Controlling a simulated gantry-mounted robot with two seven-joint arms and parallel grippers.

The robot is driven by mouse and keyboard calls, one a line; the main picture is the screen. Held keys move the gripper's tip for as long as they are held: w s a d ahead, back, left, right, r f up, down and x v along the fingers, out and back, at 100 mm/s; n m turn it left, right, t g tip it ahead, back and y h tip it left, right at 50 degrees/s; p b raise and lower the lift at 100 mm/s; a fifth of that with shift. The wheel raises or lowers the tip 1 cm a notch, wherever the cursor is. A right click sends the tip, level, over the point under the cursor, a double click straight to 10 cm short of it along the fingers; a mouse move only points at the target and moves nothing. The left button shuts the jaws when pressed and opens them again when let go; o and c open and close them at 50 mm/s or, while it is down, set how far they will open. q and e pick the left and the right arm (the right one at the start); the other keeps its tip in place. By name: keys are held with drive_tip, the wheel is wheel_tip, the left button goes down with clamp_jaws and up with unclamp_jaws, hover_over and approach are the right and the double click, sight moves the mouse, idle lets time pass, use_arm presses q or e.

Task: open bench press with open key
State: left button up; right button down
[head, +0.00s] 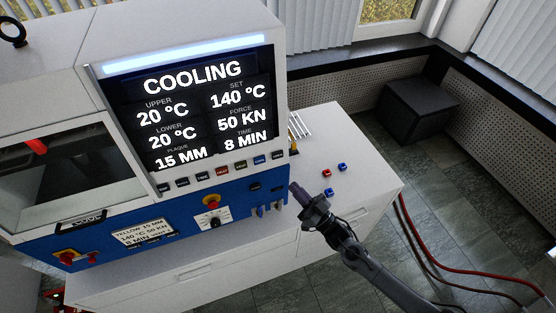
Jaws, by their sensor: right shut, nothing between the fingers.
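The bench press (185,25) is a white cabinet with a lit screen (195,105) reading COOLING, upper 20 °C, lower 20 °C, set 140 °C, 50 kN, 15 mm, 8 min. A row of small keys (222,171) runs under the screen, mostly dark, with one red and a blue one toward the right. My right gripper (297,189) is shut and empty, just right of the blue front panel (180,221), below and right of the key row. My left gripper is not in view.
A dark-windowed chamber (70,175) is at left. Small red and blue blocks (342,167) lie on the white bench (375,185). Red hoses (440,262) run along the floor.

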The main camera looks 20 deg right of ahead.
drive_tip(key=shift+w+r+n, duration=0.3)
drive_tip(key=shift+w+r, duration=0.45)
drive_tip(key=shift+r, duration=0.15)
drive_tip(key=b, duration=0.7)
approach(278, 155)
drive_tip(key=w+a+r, duration=0.3)
drive_tip(key=r, duration=0.1)
drive_tip(key=shift+w+a+r, duration=0.1)
drive_tip(key=shift+w+r, duration=0.05)
drive_tip(key=shift+w, duration=0.1)
idle(0.9)
drive_tip(key=shift+b, duration=0.35)
